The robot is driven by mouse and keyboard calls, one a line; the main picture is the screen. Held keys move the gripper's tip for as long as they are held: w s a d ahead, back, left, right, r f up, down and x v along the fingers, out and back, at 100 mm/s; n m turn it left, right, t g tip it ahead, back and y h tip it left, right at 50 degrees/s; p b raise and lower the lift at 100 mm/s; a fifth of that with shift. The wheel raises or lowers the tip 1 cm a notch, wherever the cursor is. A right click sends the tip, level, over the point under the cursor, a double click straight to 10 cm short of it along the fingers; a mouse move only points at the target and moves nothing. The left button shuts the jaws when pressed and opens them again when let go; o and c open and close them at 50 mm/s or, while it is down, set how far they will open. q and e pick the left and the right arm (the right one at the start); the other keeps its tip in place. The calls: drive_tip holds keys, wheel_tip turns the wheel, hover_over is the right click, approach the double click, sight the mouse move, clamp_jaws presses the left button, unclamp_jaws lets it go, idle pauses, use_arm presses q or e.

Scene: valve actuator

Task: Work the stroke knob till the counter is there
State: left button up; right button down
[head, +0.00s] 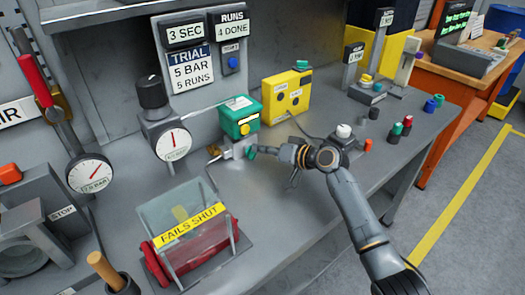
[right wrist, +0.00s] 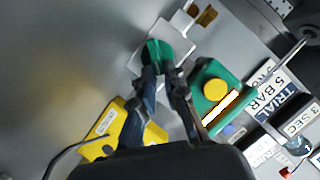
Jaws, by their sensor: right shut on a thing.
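The counter (head: 233,25) on the grey panel reads "RUNS 4 DONE". The trial card (head: 189,70) below reads 5 BAR, 5 RUNS. A small green knob (right wrist: 157,51), which looks like the stroke knob, sits on the grey block at the actuator's base. My right gripper (head: 260,151) reaches it from the right and is shut on it; the fingers (right wrist: 161,76) close around the knob in the wrist view. My left gripper is out of view.
A yellow box (head: 287,95) stands just behind my right gripper. A clear guard marked "FAILS SHUT" (head: 190,228) stands at the front. A dial gauge with a black knob (head: 173,143) is left of the actuator. Small coloured knobs (head: 396,131) stand along the bench's right edge.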

drive_tip(key=c, duration=1.4)
unclamp_jaws()
drive_tip(key=v, duration=1.2)
